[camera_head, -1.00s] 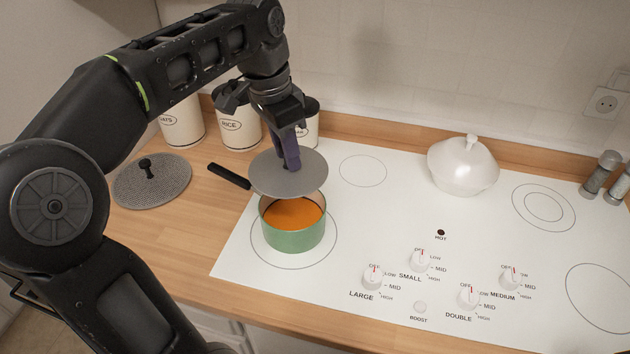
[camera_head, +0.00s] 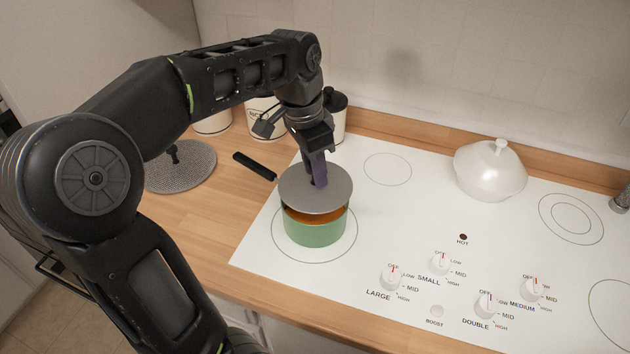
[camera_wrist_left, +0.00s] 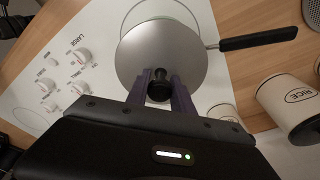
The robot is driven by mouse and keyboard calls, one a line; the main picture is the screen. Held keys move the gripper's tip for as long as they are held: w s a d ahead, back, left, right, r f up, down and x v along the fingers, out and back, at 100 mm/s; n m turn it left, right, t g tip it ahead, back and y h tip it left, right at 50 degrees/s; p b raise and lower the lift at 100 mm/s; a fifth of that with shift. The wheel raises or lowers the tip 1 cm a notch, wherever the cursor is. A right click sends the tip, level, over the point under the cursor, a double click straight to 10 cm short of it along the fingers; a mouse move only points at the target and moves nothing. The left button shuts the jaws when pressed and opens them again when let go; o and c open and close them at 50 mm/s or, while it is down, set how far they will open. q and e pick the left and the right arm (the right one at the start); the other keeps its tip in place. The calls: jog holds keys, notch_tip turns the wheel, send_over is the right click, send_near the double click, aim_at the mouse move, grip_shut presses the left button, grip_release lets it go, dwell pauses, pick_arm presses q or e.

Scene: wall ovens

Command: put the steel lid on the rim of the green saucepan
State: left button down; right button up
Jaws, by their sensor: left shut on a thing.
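The green saucepan (camera_head: 315,232) stands upright on the front left ring of the white cooktop, its black handle (camera_head: 254,166) pointing to the back left. Orange contents show in a narrow gap under the lid's front edge. The steel lid (camera_head: 330,200) is a flat grey disc just over the saucepan; I cannot tell whether it touches the rim. My left gripper (camera_head: 318,180) is shut on the lid's black knob (camera_wrist_left: 159,88). In the left wrist view the lid (camera_wrist_left: 150,50) hides most of the saucepan, with a little green past its far edge. My right gripper is not in view.
A grey perforated splatter lid (camera_head: 185,172) lies on the wooden counter at left. Canisters, one a white RICE canister (camera_wrist_left: 294,98), stand behind my arm. A white lidded dish (camera_head: 490,172) sits at the cooktop's back. Knobs (camera_head: 391,279) line its front.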

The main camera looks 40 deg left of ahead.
pick_arm(q)
notch_tip(320, 180, down, 4)
jog(key=shift+r, duration=0.25)
jog(key=shift+f, duration=0.1)
jog(key=shift+f, duration=0.1)
jog(key=c, duration=1.1)
grip_release()
